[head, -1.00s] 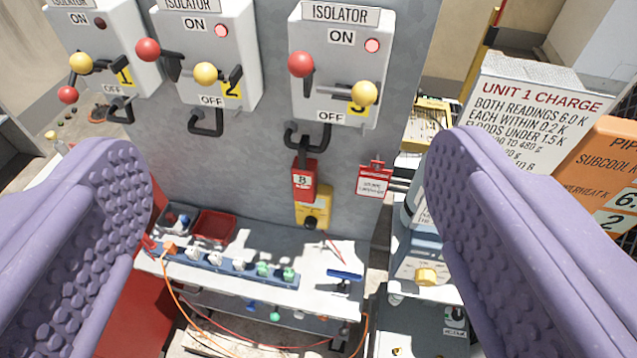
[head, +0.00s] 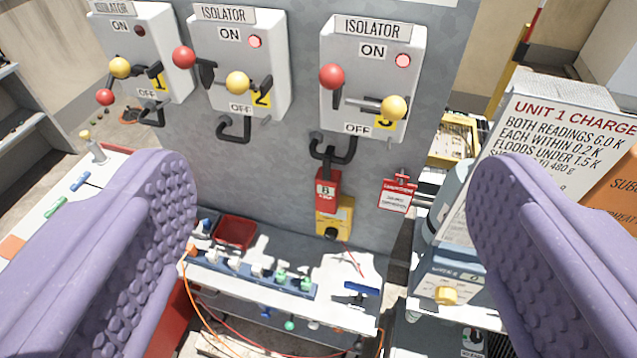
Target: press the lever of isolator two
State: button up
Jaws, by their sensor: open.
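Isolator two (head: 277,72) is the middle of three light grey boxes on a grey upright panel, marked with a yellow 2.
Isolator one (head: 165,35) has its red ball low and its lamp dark. Isolator three (head: 405,70) has its red ball high and its lamp lit. A red tag (head: 326,195) hangs below it. A cluttered bench (head: 340,275) lies below; a white sign box (head: 560,120) stands right.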

aim_at(184, 58)
jog(key=i+j+u, duration=0.15)
jog(key=i, duration=0.3)
jog(key=i+j+u, duration=0.1)
jog(key=i+j, duration=0.25)
jog(key=i, duration=0.1)
